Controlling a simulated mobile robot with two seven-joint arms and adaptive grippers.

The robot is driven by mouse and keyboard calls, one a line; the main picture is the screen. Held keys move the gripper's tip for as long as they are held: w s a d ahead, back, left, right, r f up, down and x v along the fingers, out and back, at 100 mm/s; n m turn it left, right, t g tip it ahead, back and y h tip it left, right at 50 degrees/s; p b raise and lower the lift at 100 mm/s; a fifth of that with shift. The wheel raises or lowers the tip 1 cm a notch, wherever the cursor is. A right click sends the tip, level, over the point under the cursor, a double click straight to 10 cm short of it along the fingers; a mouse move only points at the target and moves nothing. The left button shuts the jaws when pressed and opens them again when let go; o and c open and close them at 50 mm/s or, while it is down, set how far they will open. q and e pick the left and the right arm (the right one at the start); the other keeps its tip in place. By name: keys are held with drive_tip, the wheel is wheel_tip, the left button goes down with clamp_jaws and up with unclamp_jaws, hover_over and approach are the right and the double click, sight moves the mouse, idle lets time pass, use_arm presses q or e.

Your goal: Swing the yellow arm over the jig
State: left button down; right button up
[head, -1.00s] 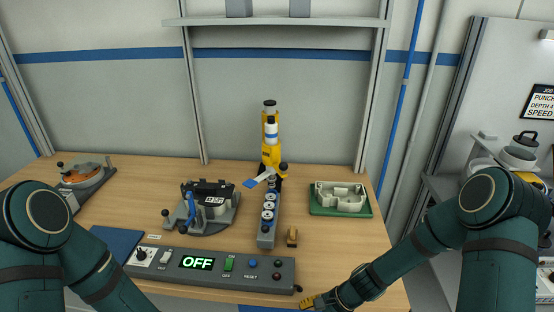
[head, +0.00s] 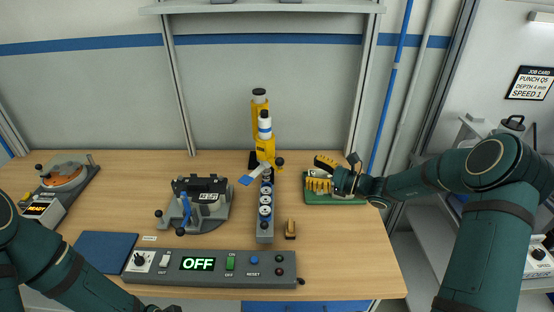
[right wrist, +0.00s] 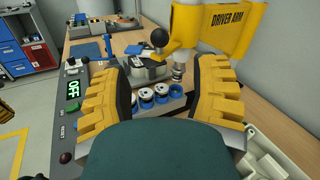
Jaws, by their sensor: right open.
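The yellow arm (head: 264,140) stands upright at the back of the table, behind the jig. In the right wrist view the yellow arm (right wrist: 222,24) reads DRIVER ARM and has a black ball knob (right wrist: 158,38) beside it. The jig (head: 265,212) is a grey block with several round pale parts in a row; it also shows in the right wrist view (right wrist: 172,107). My right gripper (head: 317,174) is open and empty, over the green tray and pointing left towards the yellow arm. The knob appears between its fingers, beyond the tips. My left gripper is out of view.
A green tray (head: 352,200) with a pale casting lies under my right gripper. A control box (head: 210,265) reading OFF spans the front. The right front table is clear.

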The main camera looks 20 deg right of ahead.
sight(279, 161)
drive_tip(key=p+x, duration=0.1)
drive_tip(key=x, duration=1)
drive_tip(key=shift+w+a, duration=0.1)
drive_tip(key=shift+w, duration=0.05)
clamp_jaws()
